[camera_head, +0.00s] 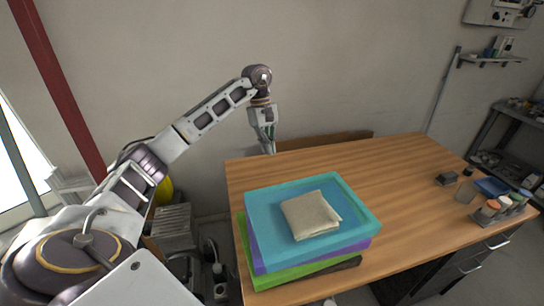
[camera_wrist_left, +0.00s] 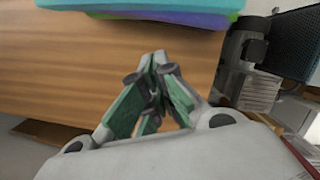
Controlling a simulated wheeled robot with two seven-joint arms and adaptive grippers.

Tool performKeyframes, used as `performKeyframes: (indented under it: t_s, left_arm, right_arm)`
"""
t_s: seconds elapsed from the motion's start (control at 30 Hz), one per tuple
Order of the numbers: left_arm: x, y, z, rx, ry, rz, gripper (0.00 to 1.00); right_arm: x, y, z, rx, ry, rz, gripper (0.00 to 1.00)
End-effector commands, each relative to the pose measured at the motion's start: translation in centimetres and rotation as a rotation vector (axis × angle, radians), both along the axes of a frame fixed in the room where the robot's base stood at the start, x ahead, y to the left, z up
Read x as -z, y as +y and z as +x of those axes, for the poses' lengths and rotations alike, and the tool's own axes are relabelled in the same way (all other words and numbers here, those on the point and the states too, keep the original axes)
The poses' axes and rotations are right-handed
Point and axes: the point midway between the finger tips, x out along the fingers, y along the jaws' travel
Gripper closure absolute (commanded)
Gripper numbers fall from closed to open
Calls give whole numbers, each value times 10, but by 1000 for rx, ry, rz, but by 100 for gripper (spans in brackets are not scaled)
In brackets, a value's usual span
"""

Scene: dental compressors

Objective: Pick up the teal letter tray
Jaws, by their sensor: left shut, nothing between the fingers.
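The teal letter tray (camera_head: 263,235) lies on top of a stack at the near left corner of the wooden table. A folded beige cloth (camera_head: 311,215) rests in it. Under it are a purple tray (camera_head: 305,259) and a green tray (camera_head: 283,276). My left gripper (camera_head: 269,149) points down near the table's far left corner, behind the stack and apart from it. In the left wrist view its fingers (camera_wrist_left: 157,62) are shut and empty, and the teal tray's edge (camera_wrist_left: 140,5) shows at the top. My right gripper is not in view.
The wooden table (camera_head: 400,190) is bare across its middle. At its right stand several small jars (camera_head: 490,208), a blue tray (camera_head: 491,187) and a small dark block (camera_head: 446,179). A shelf rack (camera_head: 500,150) stands at the far right. Grey equipment (camera_head: 173,228) stands left of the table.

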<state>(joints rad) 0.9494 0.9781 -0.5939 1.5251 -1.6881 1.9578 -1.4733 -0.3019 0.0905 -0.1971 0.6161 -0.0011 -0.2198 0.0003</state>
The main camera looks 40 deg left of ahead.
Motion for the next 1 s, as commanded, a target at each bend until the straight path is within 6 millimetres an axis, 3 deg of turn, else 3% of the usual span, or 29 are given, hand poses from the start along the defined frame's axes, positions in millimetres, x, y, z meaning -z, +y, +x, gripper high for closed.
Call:
performKeyframes:
  t_s: [0.23, 1.0]
  left_arm:
    - [17, -4, -2, 1, 3, 0, 100]
    - [89, -22, -8, 1, 3, -1, 100]
  right_arm:
    - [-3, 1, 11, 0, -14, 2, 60]
    - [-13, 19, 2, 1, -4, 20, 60]
